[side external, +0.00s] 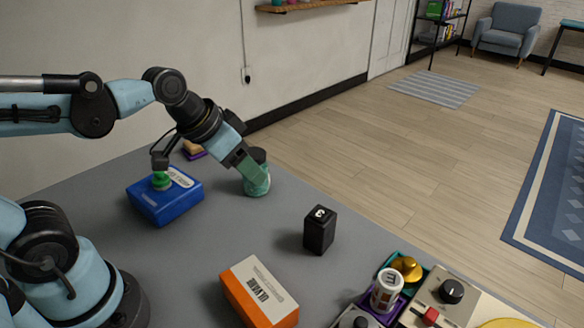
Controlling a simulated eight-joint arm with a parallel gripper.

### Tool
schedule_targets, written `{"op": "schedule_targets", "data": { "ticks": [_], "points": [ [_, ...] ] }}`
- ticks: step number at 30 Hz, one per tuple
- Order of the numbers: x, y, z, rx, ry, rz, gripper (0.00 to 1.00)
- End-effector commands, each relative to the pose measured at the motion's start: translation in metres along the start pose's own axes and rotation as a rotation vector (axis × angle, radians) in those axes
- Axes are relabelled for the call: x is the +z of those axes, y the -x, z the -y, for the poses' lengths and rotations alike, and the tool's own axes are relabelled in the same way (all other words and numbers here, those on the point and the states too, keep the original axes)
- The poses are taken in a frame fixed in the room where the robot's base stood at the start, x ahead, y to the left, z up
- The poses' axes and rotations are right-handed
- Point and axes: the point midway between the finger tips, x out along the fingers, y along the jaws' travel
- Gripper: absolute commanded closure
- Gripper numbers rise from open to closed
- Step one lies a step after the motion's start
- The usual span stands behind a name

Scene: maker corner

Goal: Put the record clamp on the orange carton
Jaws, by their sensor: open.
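The orange carton (236,297) lies on the grey table at the lower middle, with a pale printed label on top. No piece is clearly marked as the record clamp. A gold, round, knob-like piece (407,267) in a tray at the lower right may be it, but I cannot be sure. My gripper (252,176) is open and points down at a green jar with a dark top (260,186) near the table's far edge. Its fingers overlap the jar in this view; whether they touch it is unclear. Nothing rests on the orange carton.
A blue box (168,206) with a small green piece (161,181) on it stands left of the jar. A black block (319,231) stands upright mid-table. A white cylinder (386,291) and a knobbed device (447,300) crowd the lower right. Table between box and block is clear.

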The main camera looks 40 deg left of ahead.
Motion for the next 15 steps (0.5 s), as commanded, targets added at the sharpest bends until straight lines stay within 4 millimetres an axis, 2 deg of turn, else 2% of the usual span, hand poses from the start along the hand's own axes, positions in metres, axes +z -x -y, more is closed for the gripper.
{"op": "schedule_targets", "data": {
  "ticks": [3, 15],
  "points": [
    [-0.022, -0.007, -0.014, 0.098, -0.089, 0.047, 0.43],
    [-0.084, -0.049, -0.065, 0.489, -0.428, 0.09, 0.43]
  ]
}}
